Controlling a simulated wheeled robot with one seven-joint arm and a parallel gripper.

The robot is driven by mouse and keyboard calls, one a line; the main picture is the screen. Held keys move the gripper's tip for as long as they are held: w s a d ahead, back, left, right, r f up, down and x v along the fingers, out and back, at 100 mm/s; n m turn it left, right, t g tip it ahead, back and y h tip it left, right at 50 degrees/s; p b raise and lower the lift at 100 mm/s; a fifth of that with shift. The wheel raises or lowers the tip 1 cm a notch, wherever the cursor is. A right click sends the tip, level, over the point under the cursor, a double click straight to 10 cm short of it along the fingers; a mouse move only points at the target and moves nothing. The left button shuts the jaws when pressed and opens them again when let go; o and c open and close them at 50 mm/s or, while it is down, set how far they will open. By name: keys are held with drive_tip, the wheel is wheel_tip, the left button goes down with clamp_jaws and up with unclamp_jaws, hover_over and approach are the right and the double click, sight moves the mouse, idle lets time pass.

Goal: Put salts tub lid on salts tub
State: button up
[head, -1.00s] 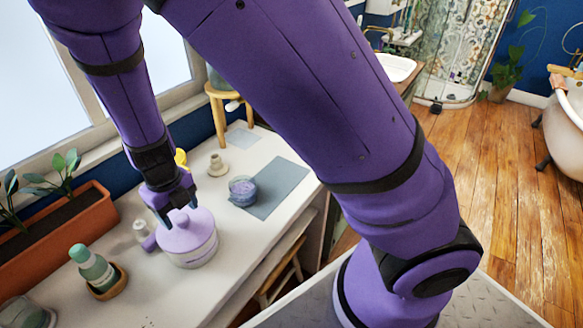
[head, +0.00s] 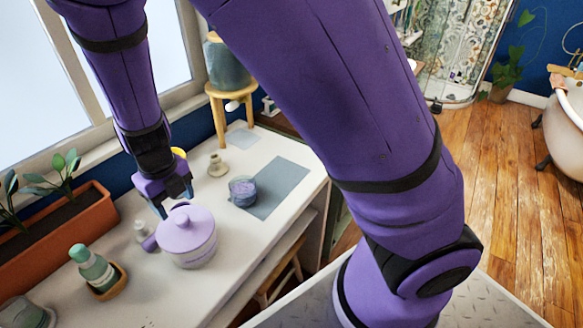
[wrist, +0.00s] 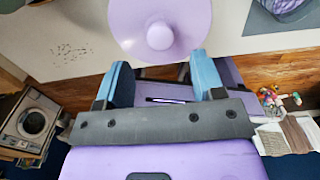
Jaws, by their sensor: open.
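The lilac salts tub lid (head: 186,219) with its round knob sits on top of the pale salts tub (head: 197,252) on the white counter. It looks level and covers the tub's opening; whether it is fully seated I cannot tell. My gripper (head: 174,204) is open and empty, just behind and above the lid, apart from the knob. In the wrist view the lid (wrist: 190,18) and its knob lie beyond the two blue fingertips of my gripper (wrist: 160,68), with nothing between them. The tub is hidden under the lid there.
A glass jar of purple contents (head: 243,191) stands by a grey mat (head: 277,187). A small beige holder (head: 217,166) is behind it. A green-capped bottle (head: 94,268) on a wooden dish and a planter (head: 62,240) are left. The counter's front right is clear.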

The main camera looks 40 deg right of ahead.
drive_tip(key=shift+r, duration=1.1)
drive_tip(key=shift+r, duration=0.15)
wheel_tip(320, 180, up, 10)
drive_tip(key=shift+r, duration=0.25)
drive_tip(key=s+d+r+n+y, duration=0.2)
drive_tip(key=s+d+r+n, duration=0.15)
drive_tip(key=d+n, duration=0.45)
drive_tip(key=s+d+r+n+y, duration=0.1)
drive_tip(key=s+d+r+n, duration=0.1)
drive_tip(key=d+r+n, duration=0.45)
drive_tip(key=s+d+r+n+t+h, duration=0.3)
drive_tip(key=s+d+n, duration=0.7)
drive_tip(key=n, duration=0.7)
drive_tip(key=shift+s+r+t, duration=0.7)
drive_tip(key=shift+s+t, duration=0.4)
drive_tip(key=shift+s, duration=0.2)
